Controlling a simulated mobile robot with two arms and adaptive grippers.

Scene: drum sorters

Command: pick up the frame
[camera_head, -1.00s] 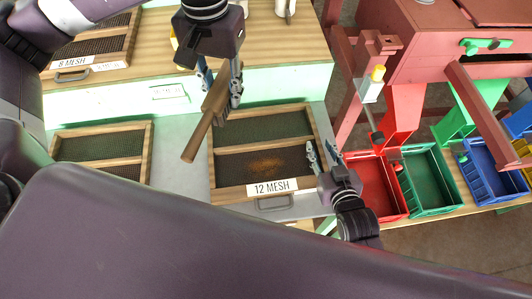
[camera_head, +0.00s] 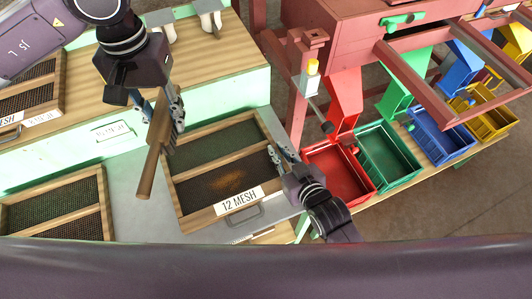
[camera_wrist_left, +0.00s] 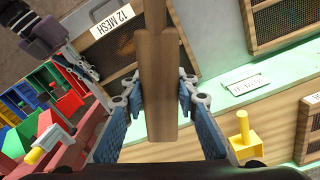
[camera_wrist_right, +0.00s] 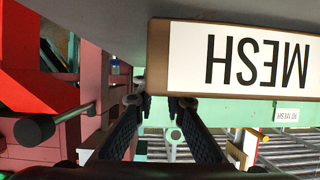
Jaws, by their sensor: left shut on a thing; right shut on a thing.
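The frame labelled 12 MESH (camera_head: 186,193) is a wooden sieve frame with two dark mesh panels and a patch of orange-brown grains, at the middle of the head view. It also shows at the top of the left wrist view (camera_wrist_left: 186,48). My right gripper (camera_head: 281,156) is shut on its right edge; in the right wrist view the fingertips (camera_wrist_right: 160,101) meet just below the frame's labelled side (camera_wrist_right: 158,62). My left gripper (camera_head: 163,118) is shut on a brown wooden bar-like tool (camera_wrist_left: 157,85), held above the frame's left side. Whether the frame is lifted, I cannot tell.
Another mesh frame (camera_head: 104,205) lies to the left, and an 8 MESH frame (camera_head: 60,85) is on the wooden top. Red (camera_head: 372,186), green (camera_head: 413,180), blue and yellow bins stand right, under a red machine (camera_head: 345,50) with chutes and rails.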

